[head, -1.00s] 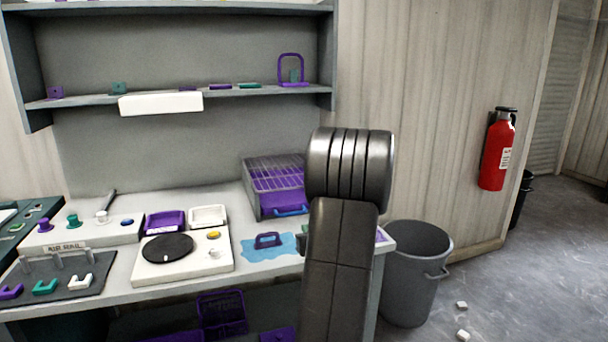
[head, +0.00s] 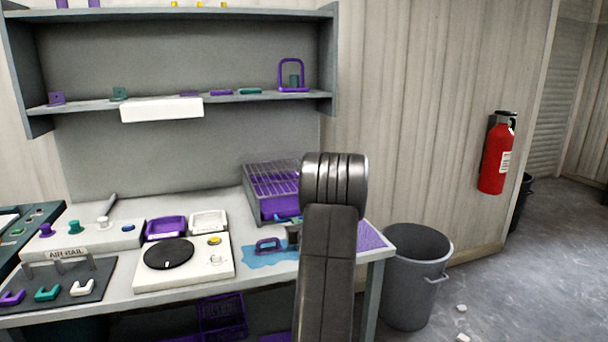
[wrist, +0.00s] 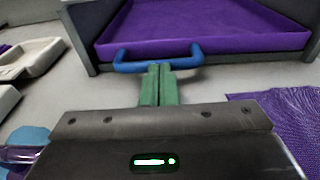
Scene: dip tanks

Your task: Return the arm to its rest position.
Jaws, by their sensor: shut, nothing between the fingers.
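My gripper (wrist: 158,84) shows in the wrist view with its two green fingers closed together and nothing between them. Its fingertips appear close to the blue handle (wrist: 190,63) of a purple-lined grey tray unit (wrist: 200,33); whether they touch it I cannot tell. In the head view my dark arm stands at the bench's right part and hides most of the gripper. The rack-topped unit (head: 265,192) is just left of the arm.
The bench holds a white turntable box (head: 205,270), a purple handle on a blue puddle (head: 262,256) and a purple mat (head: 372,237). A grey bin (head: 412,290) stands right of the bench. A shelf (head: 235,97) hangs above. A red extinguisher (head: 494,160) is on the wall.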

